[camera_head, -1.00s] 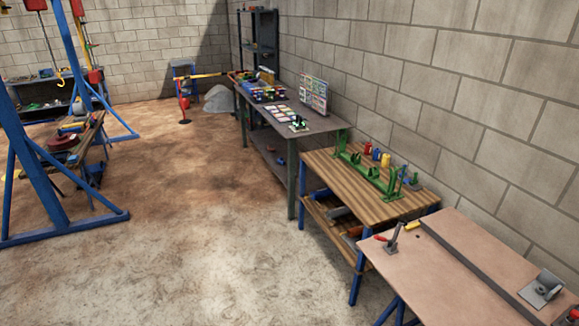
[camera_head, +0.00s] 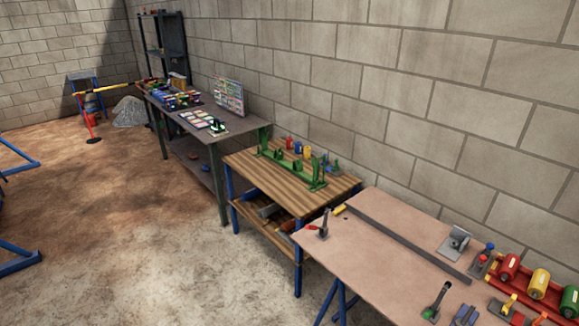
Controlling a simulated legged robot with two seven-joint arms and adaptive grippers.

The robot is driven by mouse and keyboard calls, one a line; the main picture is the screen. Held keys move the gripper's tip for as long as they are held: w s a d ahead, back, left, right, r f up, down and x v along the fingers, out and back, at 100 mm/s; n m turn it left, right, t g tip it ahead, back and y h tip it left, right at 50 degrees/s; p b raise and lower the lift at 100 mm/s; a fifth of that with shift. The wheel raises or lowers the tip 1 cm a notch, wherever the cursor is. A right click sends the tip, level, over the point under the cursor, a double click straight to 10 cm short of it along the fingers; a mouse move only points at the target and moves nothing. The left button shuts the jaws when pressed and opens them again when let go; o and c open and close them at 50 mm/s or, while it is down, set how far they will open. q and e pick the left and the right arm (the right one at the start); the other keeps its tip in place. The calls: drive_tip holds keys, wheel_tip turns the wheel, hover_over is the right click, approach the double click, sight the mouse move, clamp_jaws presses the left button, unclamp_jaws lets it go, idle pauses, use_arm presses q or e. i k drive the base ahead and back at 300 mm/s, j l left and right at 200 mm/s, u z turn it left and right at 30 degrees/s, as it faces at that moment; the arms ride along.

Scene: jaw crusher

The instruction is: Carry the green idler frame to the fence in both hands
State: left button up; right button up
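The green idler frame (camera_head: 289,164) lies on the slatted wooden top of the middle bench (camera_head: 240,168), against the block wall. It is a long green bar with upright brackets at its ends and smaller ones between. Neither of my grippers is in view, and nothing touches the frame. A low barrier with a yellow-and-black bar (camera_head: 106,90) on a red post stands at the far left; I cannot tell whether it is the fence.
A pink-topped table (camera_head: 390,250) with tools and a red rack of rollers (camera_head: 535,288) stands at right. A grey bench (camera_head: 236,124) with bins is beyond the wooden one. A blue gantry foot (camera_head: 18,258) is at left. The floor (camera_head: 120,220) between is clear.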

sight(389, 252)
drive_tip(key=i+j+z, duration=0.1)
drive_tip(key=z, duration=0.3)
drive_tip(key=i+j+z, duration=0.2)
drive_tip(key=z, duration=0.25)
drive_tip(key=i+j+z, duration=0.1)
drive_tip(key=j, duration=0.25)
drive_tip(key=i+j+z, duration=0.1)
drive_tip(key=i+j, duration=0.15)
drive_tip(key=i+j+z, duration=0.1)
drive_tip(key=j, duration=0.35)
drive_tip(key=i+j+z, duration=0.1)
drive_tip(key=i+j, duration=0.15)
drive_tip(key=i+j+z, duration=0.1)
drive_tip(key=j, duration=0.4)
drive_tip(key=i+j+z, duration=0.1)
drive_tip(key=j, duration=0.3)
drive_tip(key=i+l, duration=0.05)
